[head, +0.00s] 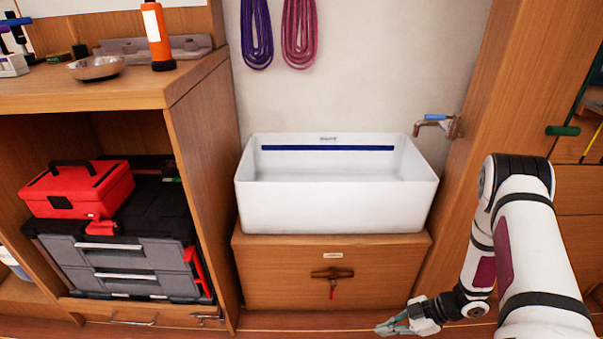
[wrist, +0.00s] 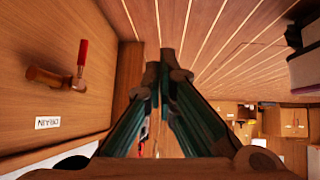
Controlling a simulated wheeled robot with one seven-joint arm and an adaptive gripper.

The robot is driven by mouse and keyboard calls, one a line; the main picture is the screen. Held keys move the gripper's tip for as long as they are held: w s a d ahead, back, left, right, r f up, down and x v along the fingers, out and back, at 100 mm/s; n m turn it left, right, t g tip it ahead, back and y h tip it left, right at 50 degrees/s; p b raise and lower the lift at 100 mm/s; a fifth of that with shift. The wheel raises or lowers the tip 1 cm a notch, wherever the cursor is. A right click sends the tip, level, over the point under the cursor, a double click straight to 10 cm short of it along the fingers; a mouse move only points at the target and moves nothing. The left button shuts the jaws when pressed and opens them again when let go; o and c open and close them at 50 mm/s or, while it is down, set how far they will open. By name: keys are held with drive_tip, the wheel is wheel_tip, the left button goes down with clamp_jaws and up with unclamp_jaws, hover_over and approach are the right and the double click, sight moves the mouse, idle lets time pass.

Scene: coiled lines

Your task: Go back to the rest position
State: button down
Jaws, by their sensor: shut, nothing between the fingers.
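My gripper (head: 393,326) is low at the bottom right of the head view, in front of the wooden cabinet (head: 278,286) under the white basin. Its fingers also show in the middle of the wrist view (wrist: 159,72), with the tips together and nothing between them. My white arm reaches down to it from the right edge. A brown tap with a red handle (head: 332,286) is on the cabinet front, left of my gripper and apart from it. The same tap shows at the left in the wrist view (wrist: 60,78).
The white basin (head: 335,209) stands on the cabinet. A purple coil (head: 256,35) and a pink coil (head: 299,33) hang on the wall above. A red toolbox (head: 105,196) sits in the left shelf. Planked floor (wrist: 235,40) beyond my fingers is clear.

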drive_tip(key=w+d+r+m+t+h, duration=0.2)
drive_tip(key=w+d+r+h, duration=0.15)
drive_tip(key=w+r, duration=0.35)
drive_tip(key=w+d+r+m+t+h, duration=0.1)
drive_tip(key=w+d+r+t+h, duration=0.15)
drive_tip(key=w+d+r, duration=0.35)
drive_tip(key=d+r+m+h, duration=0.2)
drive_tip(key=r+m+h, duration=0.1)
drive_tip(key=r, duration=0.7)
drive_tip(key=d+r+m+h, duration=0.2)
drive_tip(key=r+h, duration=0.1)
drive_tip(key=r, duration=0.7)
drive_tip(key=s+a+r+m+g+h, duration=0.1)
drive_tip(key=s+a+r+m+h, duration=0.15)
drive_tip(key=s+r+m, duration=0.7)
drive_tip(key=s+a+r+g+y, duration=0.15)
drive_tip(key=s+a, duration=0.35)
drive_tip(key=s, duration=0.6)
drive_tip(key=s+a+r+g+y, duration=0.1)
drive_tip(key=s+a+r+y, duration=0.3)
drive_tip(key=s, duration=0.6)
drive_tip(key=s+a+r+g+h, duration=0.1)
drive_tip(key=s+a+g, duration=0.1)
drive_tip(key=s+a, duration=0.65)
wheel_tip(320, 180, up, 38)
drive_tip(key=s+d+t+p, duration=0.2)
drive_tip(key=t+p, duration=0.2)
drive_tip(key=p, duration=3.3)
drive_tip(key=shift+d, duration=0.35)
